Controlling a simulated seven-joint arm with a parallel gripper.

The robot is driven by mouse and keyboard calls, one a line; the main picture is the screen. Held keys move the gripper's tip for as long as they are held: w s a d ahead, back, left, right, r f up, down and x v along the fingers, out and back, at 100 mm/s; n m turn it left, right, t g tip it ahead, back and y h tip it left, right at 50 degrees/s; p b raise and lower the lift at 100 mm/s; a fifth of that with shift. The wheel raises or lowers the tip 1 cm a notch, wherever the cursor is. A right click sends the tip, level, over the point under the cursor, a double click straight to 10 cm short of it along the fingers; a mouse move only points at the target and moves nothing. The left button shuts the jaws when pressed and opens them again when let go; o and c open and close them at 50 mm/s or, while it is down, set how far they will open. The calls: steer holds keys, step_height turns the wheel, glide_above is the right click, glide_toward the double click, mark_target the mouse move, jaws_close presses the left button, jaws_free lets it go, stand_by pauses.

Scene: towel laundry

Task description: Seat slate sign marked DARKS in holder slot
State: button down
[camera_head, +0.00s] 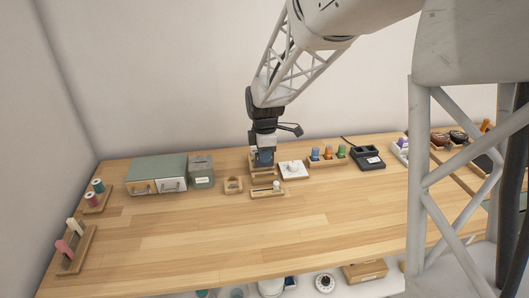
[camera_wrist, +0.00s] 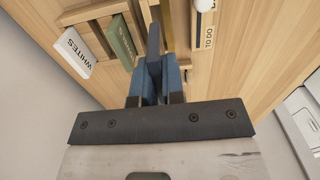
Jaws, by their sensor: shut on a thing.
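My gripper (camera_head: 264,160) is at the back middle of the table, pointing down. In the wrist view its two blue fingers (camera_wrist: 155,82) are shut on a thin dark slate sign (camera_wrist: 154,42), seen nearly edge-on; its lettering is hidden. A wooden holder (camera_wrist: 95,12) lies just left of the slate sign in the wrist view. A green sign (camera_wrist: 122,41) and a white sign marked WHITES (camera_wrist: 72,48) stand at it, left of the held sign. I cannot tell whether the slate sign's lower edge is inside a slot or above it.
A wooden piece marked 10:00 (camera_wrist: 207,38) with a white knob is close on the right. A white square dish (camera_head: 294,170) and a rack of coloured spools (camera_head: 328,160) stand right of my gripper.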

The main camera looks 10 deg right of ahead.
mark_target(265, 166)
steer(key=shift+f, duration=1.35)
steer(key=shift+f, duration=1.25)
stand_by(2.5)
steer(key=c, duration=0.7)
jaws_free()
steer(key=shift+o, duration=0.2)
steer(key=shift+r, duration=0.2)
steer(key=shift+r, duration=3.3)
